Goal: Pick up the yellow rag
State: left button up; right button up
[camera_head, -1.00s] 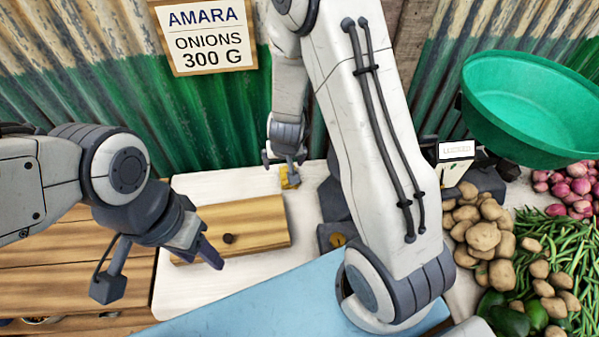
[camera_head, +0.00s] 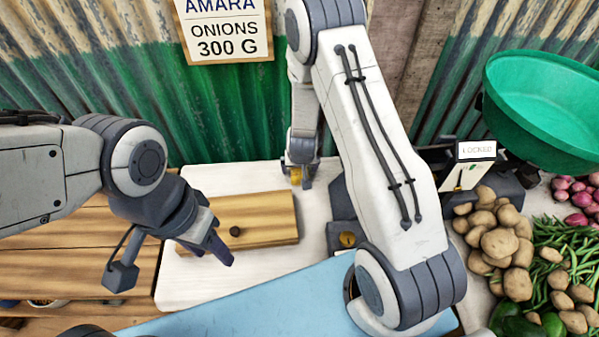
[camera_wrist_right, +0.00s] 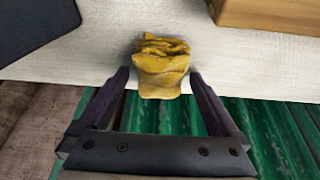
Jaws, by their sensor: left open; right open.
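The yellow rag (camera_wrist_right: 162,66) lies crumpled at the edge of the white table, seen in the right wrist view. In the head view only a small part of the rag (camera_head: 296,175) shows, beside and partly behind my right gripper (camera_head: 299,182). In the right wrist view my right gripper (camera_wrist_right: 160,85) is open, with one finger on each side of the rag's near end; contact cannot be told. My left gripper (camera_head: 222,250) is open and empty, over the wooden box's front left part in the head view.
A wooden box (camera_head: 265,218) with a dark knob stands on the white table (camera_head: 180,285). A blue mat (camera_head: 270,300) lies in front. A scale with a green bowl (camera_head: 540,105) and a "LOCKED" sign (camera_head: 476,150), potatoes (camera_head: 500,243), beans and onions are at right. Corrugated wall (camera_head: 230,120) behind.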

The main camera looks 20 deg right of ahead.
jog(key=shift+c, duration=0.3)
grip_shut()
notch_tip(320, 180, up, 10)
jog(key=p, duration=0.4)
jog(key=shift+r, duration=0.1)
